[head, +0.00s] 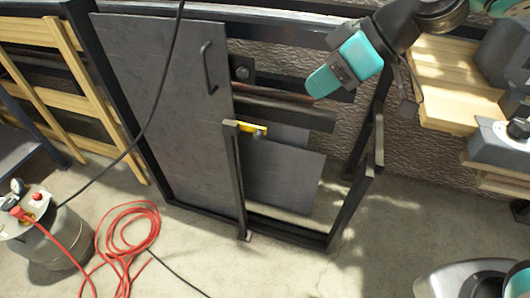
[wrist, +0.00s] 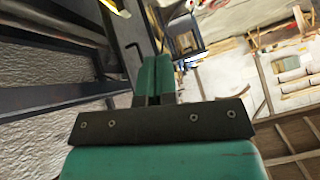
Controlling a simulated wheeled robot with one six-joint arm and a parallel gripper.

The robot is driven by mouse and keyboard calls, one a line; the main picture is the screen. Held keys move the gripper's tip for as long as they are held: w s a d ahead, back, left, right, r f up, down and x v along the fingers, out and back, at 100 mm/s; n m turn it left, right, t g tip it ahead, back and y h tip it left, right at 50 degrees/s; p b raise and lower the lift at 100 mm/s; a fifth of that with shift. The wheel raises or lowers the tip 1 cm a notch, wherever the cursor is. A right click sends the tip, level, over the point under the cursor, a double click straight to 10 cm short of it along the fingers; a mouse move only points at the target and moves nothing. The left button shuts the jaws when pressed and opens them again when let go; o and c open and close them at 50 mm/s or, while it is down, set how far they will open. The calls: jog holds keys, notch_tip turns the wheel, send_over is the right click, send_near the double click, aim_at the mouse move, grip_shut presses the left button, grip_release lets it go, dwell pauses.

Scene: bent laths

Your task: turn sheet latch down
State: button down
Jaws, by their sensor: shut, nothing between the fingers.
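The sheet latch (head: 252,129) is a small yellow bar on a dark pivot, at the top of a dark upright post beside the large grey sheet (head: 165,100). It lies roughly level, pointing right in the head view. A yellow piece, probably the same latch, shows at the top edge of the wrist view (wrist: 118,6). My gripper (head: 318,86) is teal and hangs to the upper right of the latch, apart from it. Its fingers (wrist: 155,75) are together and empty in the wrist view.
The dark metal frame (head: 290,230) stands around the sheet, with an upright at its right. A dark handle (head: 207,67) is on the sheet. Wooden boards (head: 445,85) are stacked at right. A red hose (head: 128,235) and a tank (head: 50,235) are on the floor at left.

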jog(key=w+f+n+t+y+b, duration=0.1)
jog(key=w+f+n+y+b, duration=0.1)
jog(key=w+f+b, duration=0.3)
jog(key=w+f, duration=0.4)
jog(key=f, duration=0.1)
jog(key=shift+w+f+t+b, duration=0.15)
jog(key=shift+t+b, duration=0.25)
jog(key=b, duration=0.1)
send_over(265, 128)
jog(key=s, duration=0.3)
notch_tip(265, 128, down, 6)
jog(key=shift+w+f+b, duration=0.2)
jog(key=shift+f+b, duration=0.15)
jog(key=shift+f, duration=0.65)
jog(key=shift+w+f+b, duration=0.2)
jog(key=shift+f+b, duration=0.1)
jog(key=shift+f, duration=0.65)
jog(key=shift+a, duration=0.1)
